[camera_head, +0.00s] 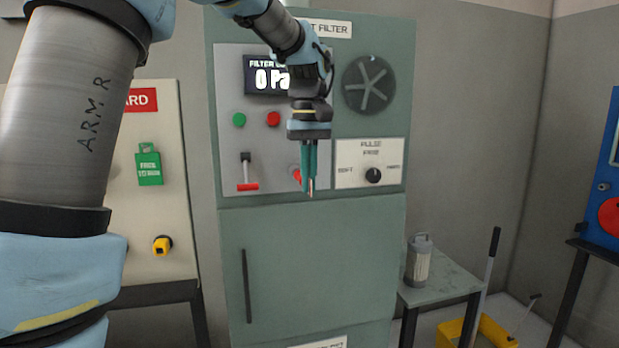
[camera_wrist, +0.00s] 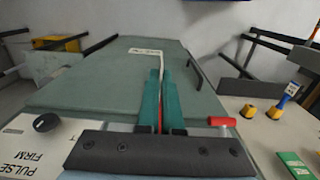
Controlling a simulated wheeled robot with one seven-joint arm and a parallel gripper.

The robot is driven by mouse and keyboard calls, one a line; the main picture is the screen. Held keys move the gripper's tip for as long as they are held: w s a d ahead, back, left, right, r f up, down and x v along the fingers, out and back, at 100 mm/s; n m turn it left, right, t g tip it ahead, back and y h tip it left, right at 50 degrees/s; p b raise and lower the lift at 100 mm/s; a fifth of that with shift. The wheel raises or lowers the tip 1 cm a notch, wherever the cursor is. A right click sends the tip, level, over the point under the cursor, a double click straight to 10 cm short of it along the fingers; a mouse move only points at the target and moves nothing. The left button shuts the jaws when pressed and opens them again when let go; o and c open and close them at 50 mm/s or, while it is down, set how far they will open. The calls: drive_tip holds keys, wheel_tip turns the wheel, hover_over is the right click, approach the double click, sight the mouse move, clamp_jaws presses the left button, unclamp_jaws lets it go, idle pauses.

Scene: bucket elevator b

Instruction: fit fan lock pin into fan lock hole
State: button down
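My gripper (camera_head: 309,190) points down in front of the green filter cabinet, left of the pulse dial. Its two teal fingers are close together in the wrist view (camera_wrist: 161,75). They are closed on a thin pin (camera_wrist: 160,118), which looks red between them, and a narrow pale end sticks out past the fingertips. That end also shows below the fingers in the head view. The round fan disc (camera_head: 369,84) is on the cabinet's upper right, up and right of my gripper. A small pale spot is at its top edge; I cannot tell whether it is the hole.
The cabinet door (camera_head: 320,265) is below. A red-handled lever (camera_head: 247,186) sticks out left of my gripper, and the pulse dial (camera_head: 373,175) is on the right. A side table (camera_head: 440,280) holds a grey canister (camera_head: 418,262). A panel with a green tag (camera_head: 149,166) stands left.

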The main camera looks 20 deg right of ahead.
drive_tip(key=shift+w+p, duration=0.45)
drive_tip(key=shift+w, duration=0.3)
drive_tip(key=c, duration=1.5)
unclamp_jaws()
drive_tip(key=shift+c, duration=0.2)
drive_tip(key=o, duration=0.5)
drive_tip(key=shift+d, duration=0.1)
drive_tip(key=shift+o, duration=0.2)
drive_tip(key=shift+r, duration=0.1)
wheel_tip(320, 180, up, 11)
drive_tip(key=b, duration=0.2)
drive_tip(key=shift+f, duration=0.2)
